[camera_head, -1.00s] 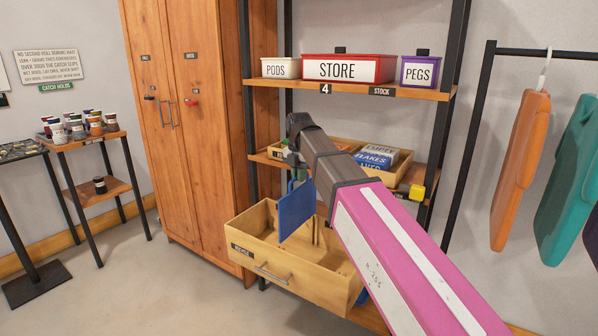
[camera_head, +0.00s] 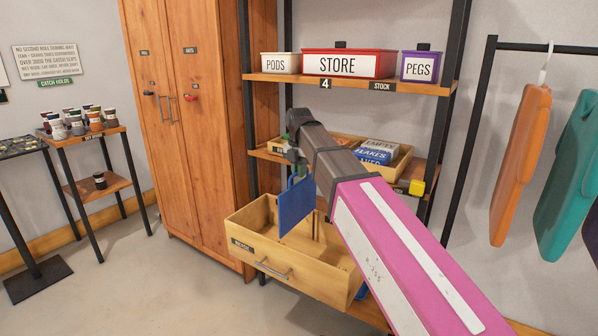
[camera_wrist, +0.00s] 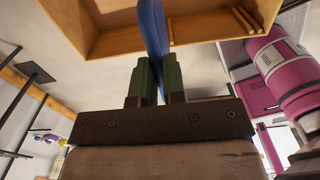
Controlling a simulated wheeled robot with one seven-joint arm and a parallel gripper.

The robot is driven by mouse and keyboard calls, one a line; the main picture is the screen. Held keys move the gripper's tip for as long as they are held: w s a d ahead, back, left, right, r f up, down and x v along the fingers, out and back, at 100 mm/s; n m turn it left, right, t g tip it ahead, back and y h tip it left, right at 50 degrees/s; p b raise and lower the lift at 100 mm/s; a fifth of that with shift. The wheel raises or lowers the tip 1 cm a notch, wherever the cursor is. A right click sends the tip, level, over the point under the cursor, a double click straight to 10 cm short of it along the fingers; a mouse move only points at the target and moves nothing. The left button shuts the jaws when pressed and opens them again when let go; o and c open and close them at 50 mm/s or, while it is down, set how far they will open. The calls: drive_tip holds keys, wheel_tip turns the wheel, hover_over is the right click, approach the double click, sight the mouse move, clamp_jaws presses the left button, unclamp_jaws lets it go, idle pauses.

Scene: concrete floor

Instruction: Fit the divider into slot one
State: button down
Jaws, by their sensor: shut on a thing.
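The blue divider (camera_head: 297,207) is a flat panel hanging upright from my gripper (camera_head: 295,158) above the open wooden drawer. In the wrist view the green fingers of my gripper (camera_wrist: 156,82) are shut on the divider (camera_wrist: 152,30). The wooden drawer (camera_head: 275,269) is pulled out, with a dark label and a metal handle on its front. Slot ribs (camera_wrist: 240,20) show on a drawer wall in the wrist view. The divider's lower edge appears near the drawer's rim; I cannot tell whether it is inside. Which slot is number one is not readable.
A shelf above holds a red STORE box (camera_head: 348,63), a PODS bin (camera_head: 280,64) and a PEGS bin (camera_head: 421,66). A tray of boxes (camera_head: 402,162) is on the middle shelf. A tall wooden cabinet (camera_head: 185,130) stands left of the drawer. Floor is clear in front.

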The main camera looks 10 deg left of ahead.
sight(299, 211)
drive_tip(key=shift+f, duration=8.1)
